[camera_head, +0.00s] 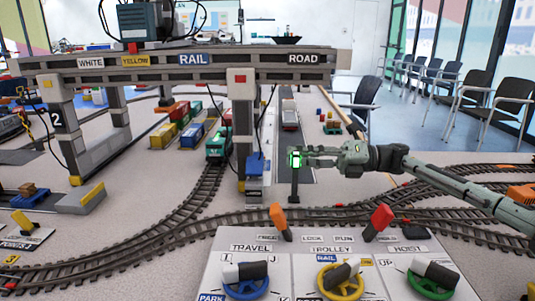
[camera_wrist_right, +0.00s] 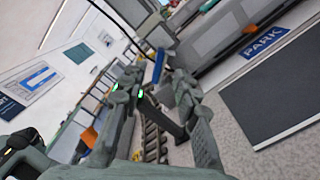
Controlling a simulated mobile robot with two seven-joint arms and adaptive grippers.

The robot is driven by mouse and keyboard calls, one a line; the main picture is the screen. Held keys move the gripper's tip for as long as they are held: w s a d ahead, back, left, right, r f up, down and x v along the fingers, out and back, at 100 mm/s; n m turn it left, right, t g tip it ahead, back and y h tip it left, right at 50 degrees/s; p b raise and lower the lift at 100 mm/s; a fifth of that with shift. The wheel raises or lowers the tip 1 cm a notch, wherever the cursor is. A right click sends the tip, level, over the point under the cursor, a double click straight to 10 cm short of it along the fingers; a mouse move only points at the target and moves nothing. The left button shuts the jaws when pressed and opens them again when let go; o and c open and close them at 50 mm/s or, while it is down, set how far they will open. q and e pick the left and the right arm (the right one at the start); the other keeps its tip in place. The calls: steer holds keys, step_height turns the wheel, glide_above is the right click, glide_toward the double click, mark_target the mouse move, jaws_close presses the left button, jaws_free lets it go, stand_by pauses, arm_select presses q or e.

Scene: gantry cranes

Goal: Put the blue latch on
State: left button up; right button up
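The blue latch (camera_head: 256,166) appears to be the small blue piece low on the near right leg of the gantry crane (camera_head: 242,130). A narrow blue piece (camera_wrist_right: 160,66) in the right wrist view may be the same latch; I cannot tell whether it is on or off. My right gripper (camera_head: 304,157) is to the right of that leg, at a dark post with a green-lit lamp (camera_head: 295,159). In the wrist view its fingers (camera_wrist_right: 157,82) are apart, with the dark post seen between or behind them. Contact is unclear. My left gripper is out of view.
A control console (camera_head: 340,252) stands in front with orange (camera_head: 279,220) and red (camera_head: 380,221) levers and several handwheels. Rail tracks (camera_head: 190,214) cross the table. A green train (camera_head: 217,144) stands under the crane, left of the leg.

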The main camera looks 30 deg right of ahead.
mark_target(255, 164)
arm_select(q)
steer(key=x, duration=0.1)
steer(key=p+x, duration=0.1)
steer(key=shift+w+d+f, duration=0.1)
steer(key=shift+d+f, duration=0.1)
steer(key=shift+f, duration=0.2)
arm_select(e)
steer(key=x, duration=0.7)
steer(key=shift+w+a, duration=0.1)
jaws_close()
